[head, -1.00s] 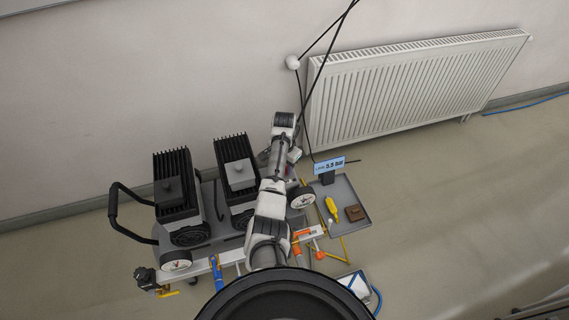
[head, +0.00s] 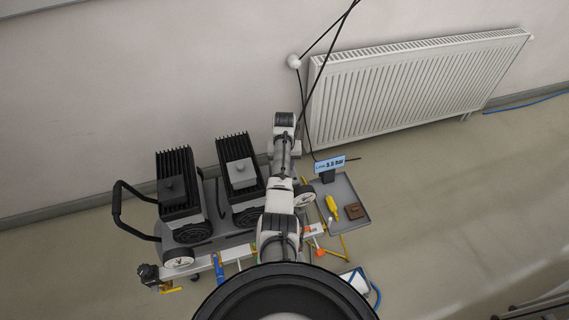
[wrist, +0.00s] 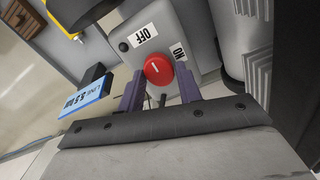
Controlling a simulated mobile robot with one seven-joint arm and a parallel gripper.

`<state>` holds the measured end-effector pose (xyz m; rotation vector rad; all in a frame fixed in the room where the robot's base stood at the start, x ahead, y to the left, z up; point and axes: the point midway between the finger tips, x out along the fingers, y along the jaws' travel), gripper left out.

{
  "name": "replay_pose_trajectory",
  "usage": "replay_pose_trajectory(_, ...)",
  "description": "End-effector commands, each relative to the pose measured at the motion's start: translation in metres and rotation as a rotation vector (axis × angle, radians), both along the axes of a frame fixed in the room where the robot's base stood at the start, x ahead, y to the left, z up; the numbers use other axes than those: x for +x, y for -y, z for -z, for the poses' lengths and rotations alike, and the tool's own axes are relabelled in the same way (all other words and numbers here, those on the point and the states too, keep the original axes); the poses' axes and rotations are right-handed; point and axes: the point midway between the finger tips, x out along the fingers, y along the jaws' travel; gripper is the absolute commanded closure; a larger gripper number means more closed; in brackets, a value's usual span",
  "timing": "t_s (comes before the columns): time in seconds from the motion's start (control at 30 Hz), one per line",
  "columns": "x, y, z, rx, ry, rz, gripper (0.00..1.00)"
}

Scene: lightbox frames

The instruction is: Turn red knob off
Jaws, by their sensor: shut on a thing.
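In the wrist view the red knob (wrist: 158,70) is a round button-like knob with a short white mark on its face. It sits on a grey box (wrist: 203,45) with a white OFF label (wrist: 143,36) and a white ON label (wrist: 178,52) beside it. My gripper (wrist: 159,88) has its two purple fingers on either side of the knob, shut on it. In the head view my arm covers the knob and the gripper.
A blue pressure display (head: 331,163) stands by a grey tray (head: 350,222) holding a yellow tool (head: 332,206) and a brown block (head: 354,211). Two black finned units (head: 178,185) (head: 240,166) stand left of my arm. A white radiator (head: 420,90) is on the wall behind.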

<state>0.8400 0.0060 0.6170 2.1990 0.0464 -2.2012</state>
Motion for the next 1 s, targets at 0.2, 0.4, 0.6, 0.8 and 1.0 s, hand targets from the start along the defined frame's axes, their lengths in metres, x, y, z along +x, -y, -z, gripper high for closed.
replay_pose_trajectory(0.2,0.0008,0.0005,-0.001,-0.001,0.003,-0.025,0.88)
replay_pose_trajectory(0.4,0.0009,0.0003,-0.001,-0.001,0.003,-0.027,0.88)
replay_pose_trajectory(0.6,0.0009,0.0003,-0.001,-0.001,0.003,-0.027,0.59)
replay_pose_trajectory(0.8,0.0005,0.0001,-0.0006,0.0,0.002,-0.026,0.43)
replay_pose_trajectory(1.0,0.0004,0.0,-0.001,0.0,0.001,-0.025,0.43)
